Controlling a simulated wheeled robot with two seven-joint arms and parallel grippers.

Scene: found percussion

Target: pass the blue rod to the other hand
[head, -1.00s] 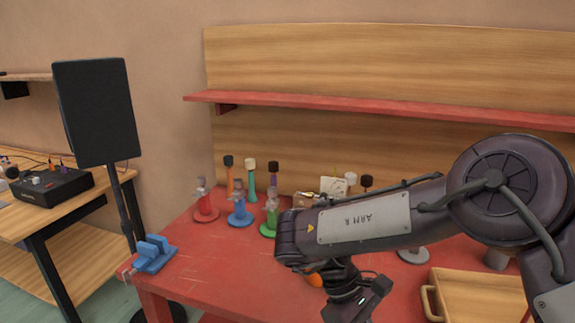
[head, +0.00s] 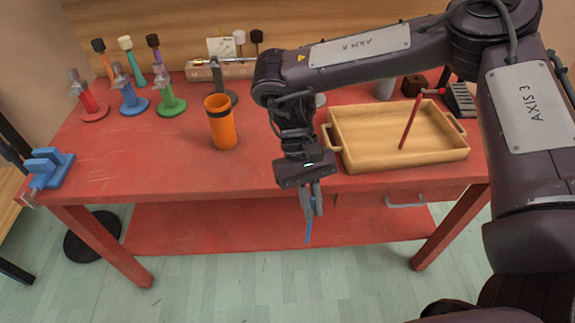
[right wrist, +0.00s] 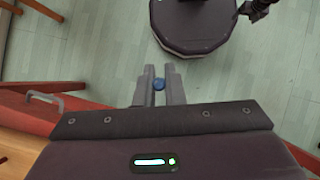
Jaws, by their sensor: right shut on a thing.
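The blue rod (head: 308,229) hangs below my right gripper (head: 311,198), in front of the red table's front edge. The gripper points down and is shut on it. In the right wrist view the rod (right wrist: 159,85) shows end-on as a small blue disc between the two fingers of the right gripper (right wrist: 158,84). Most of the rod's upper part is hidden by the fingers. My left gripper is not in the head view. A dark arm part at the upper right of the right wrist view is too cropped to show its jaws.
The red table (head: 170,170) holds an orange cup (head: 221,125), a wooden tray (head: 345,156) with a red rod (head: 410,122) leaning in it, a blue vise (head: 48,167), and several coloured stands at the back left. Open floor (head: 300,280) lies in front of the table.

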